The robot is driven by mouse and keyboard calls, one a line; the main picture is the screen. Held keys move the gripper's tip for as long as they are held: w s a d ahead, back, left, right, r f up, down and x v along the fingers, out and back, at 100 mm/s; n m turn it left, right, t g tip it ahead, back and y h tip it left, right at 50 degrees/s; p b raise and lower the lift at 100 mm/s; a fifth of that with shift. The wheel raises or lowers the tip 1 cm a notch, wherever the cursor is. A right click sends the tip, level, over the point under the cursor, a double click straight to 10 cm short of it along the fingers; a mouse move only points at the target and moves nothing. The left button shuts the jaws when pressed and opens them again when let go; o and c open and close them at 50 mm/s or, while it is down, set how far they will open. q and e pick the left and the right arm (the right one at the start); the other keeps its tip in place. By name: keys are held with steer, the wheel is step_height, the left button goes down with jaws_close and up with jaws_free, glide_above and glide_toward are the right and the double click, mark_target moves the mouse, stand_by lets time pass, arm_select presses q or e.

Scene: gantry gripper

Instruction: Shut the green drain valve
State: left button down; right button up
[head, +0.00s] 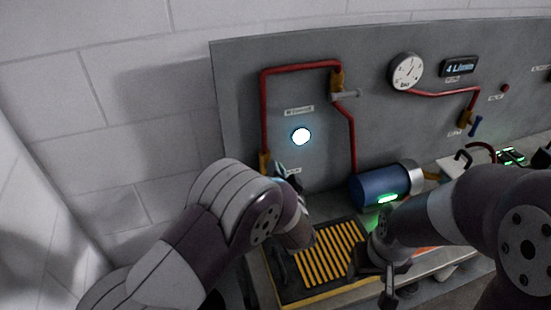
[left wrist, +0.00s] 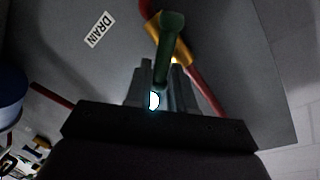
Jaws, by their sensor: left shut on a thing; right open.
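The green drain valve handle (left wrist: 169,36) shows in the left wrist view, beside a brass valve body (left wrist: 183,51) on a red pipe. The handle runs down between the fingers of my left gripper (left wrist: 162,82), which is shut on it. The handle sits at an angle to the pipe. In the head view the brass body (head: 264,162) is at the lower end of the left red pipe; my left gripper (head: 284,172) mostly hides the handle. My right gripper (head: 386,283) is open near the bench's front edge, apart from the valve.
A DRAIN label (left wrist: 98,29) is beside the valve. A lit white lamp (head: 301,136) is on the panel above it. A yellow-and-black grate (head: 330,252) lies below. A gauge (head: 406,71) is higher up.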

arm_select(q)
steer(key=shift+w+d+f+m+g+y+p, duration=0.1)
steer(key=shift+f+m+g+y+p, duration=0.15)
steer(key=shift+m+p, duration=0.85)
steer(key=shift+s+d+f+m+g+y+p, duration=0.1)
steer(key=shift+d+f+m+y+p, duration=0.2)
steer(key=shift+m+p, duration=0.75)
steer(key=shift+w+a+f+m+g+y+p, duration=0.15)
steer(key=shift+m+y+p, duration=0.2)
steer(key=shift+m+p, duration=0.7)
steer(key=shift+d, duration=0.1)
steer(key=c, duration=1.1)
jaws_free()
